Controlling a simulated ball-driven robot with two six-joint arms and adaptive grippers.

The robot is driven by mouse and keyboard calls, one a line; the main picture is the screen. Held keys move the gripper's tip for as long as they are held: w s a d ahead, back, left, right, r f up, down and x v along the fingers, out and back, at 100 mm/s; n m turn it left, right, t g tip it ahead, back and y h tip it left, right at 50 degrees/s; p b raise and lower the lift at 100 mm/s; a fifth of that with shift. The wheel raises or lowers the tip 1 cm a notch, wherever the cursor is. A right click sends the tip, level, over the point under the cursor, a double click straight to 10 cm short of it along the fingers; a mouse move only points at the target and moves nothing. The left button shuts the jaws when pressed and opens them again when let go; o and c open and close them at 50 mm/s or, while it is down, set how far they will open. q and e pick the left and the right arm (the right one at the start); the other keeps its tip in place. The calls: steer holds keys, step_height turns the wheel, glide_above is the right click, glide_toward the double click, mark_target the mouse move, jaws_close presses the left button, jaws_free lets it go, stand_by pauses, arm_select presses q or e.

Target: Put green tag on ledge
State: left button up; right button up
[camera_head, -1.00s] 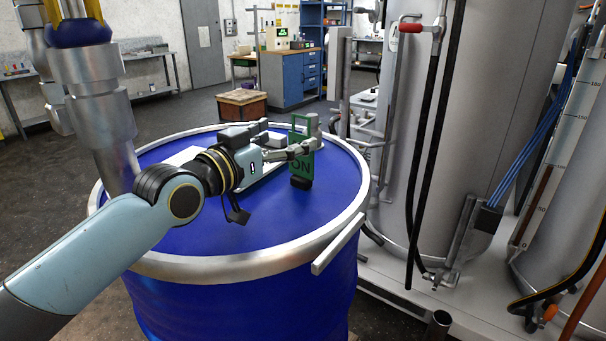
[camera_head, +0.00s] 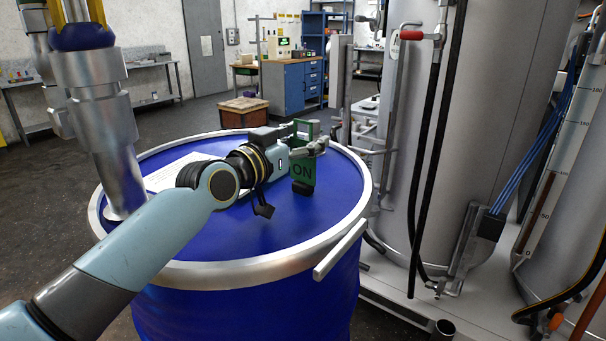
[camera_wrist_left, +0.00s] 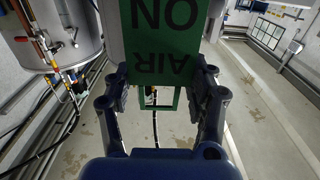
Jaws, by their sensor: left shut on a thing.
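The green tag (camera_head: 304,172) has dark lettering, with "ON" readable, and a dark lower end. It hangs upright over the far right part of the blue drum's lid. My left gripper (camera_head: 314,148) is shut on it. In the left wrist view the tag (camera_wrist_left: 165,42) fills the upper middle, with "AIR" and "ON" upside down, between the fingers of the left gripper (camera_wrist_left: 163,86). I cannot tell whether the tag touches the lid, nor which surface is the ledge. My right gripper is not in view.
The blue drum (camera_head: 250,310) has a metal rim and a lever at its front right. A paper sheet (camera_head: 165,177) lies on the lid. A metal pump tube (camera_head: 118,165) stands at the left. Tall steel tanks (camera_head: 490,110) with pipes and hoses stand close on the right.

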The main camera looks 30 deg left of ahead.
arm_select(q)
steer(key=c, duration=0.9)
steer(key=shift+r, duration=0.1)
jaws_close()
